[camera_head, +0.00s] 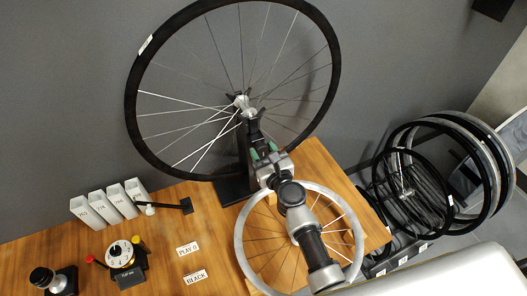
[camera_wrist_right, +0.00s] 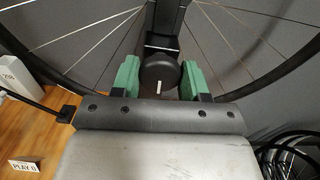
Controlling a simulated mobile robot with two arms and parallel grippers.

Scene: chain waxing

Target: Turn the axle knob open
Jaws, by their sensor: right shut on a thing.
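The axle knob (camera_wrist_right: 158,75) is a round black knob with a short white mark pointing down in the right wrist view. My right gripper (camera_wrist_right: 161,78) has its green-padded fingers on either side of it, shut on it. In the head view my right gripper (camera_head: 264,151) is at the black stand, below the wheel's hub (camera_head: 241,101); the knob is largely hidden there by the fingers. The large spoked wheel (camera_head: 135,97) is upright on the stand. My left gripper is not in view.
A second wheel (camera_head: 246,260) lies on the wooden table (camera_head: 160,222) under my right arm. White numbered boxes (camera_head: 84,211), a dial device (camera_head: 121,254) and label cards (camera_head: 195,276) are at left. Several wheels (camera_head: 480,150) stand at right. A grey wall is behind.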

